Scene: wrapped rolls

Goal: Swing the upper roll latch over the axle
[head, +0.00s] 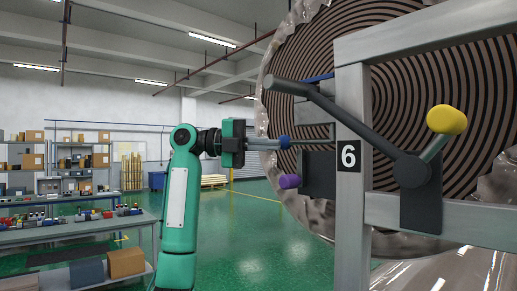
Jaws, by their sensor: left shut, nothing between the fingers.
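A dark grey latch bar (345,118) slants across the front of a large wrapped roll, from its upper left end down to a dark pivot block (412,172). A short arm with a yellow knob (446,120) rises from the pivot. My left gripper (286,142) is at the left of the frame post, shut and empty, pointing right with blue tips. It is below the bar's left end and appears apart from it. A thin metal rod shows just right of the tips; I cannot tell whether it is the axle. My right gripper is not in view.
A metal frame post (352,220) marked 6 stands in front of the roll (450,75). A purple knob (289,181) sticks out left below my gripper. Workbenches (75,235) and shelves stand at left. Green floor (250,230) between is open.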

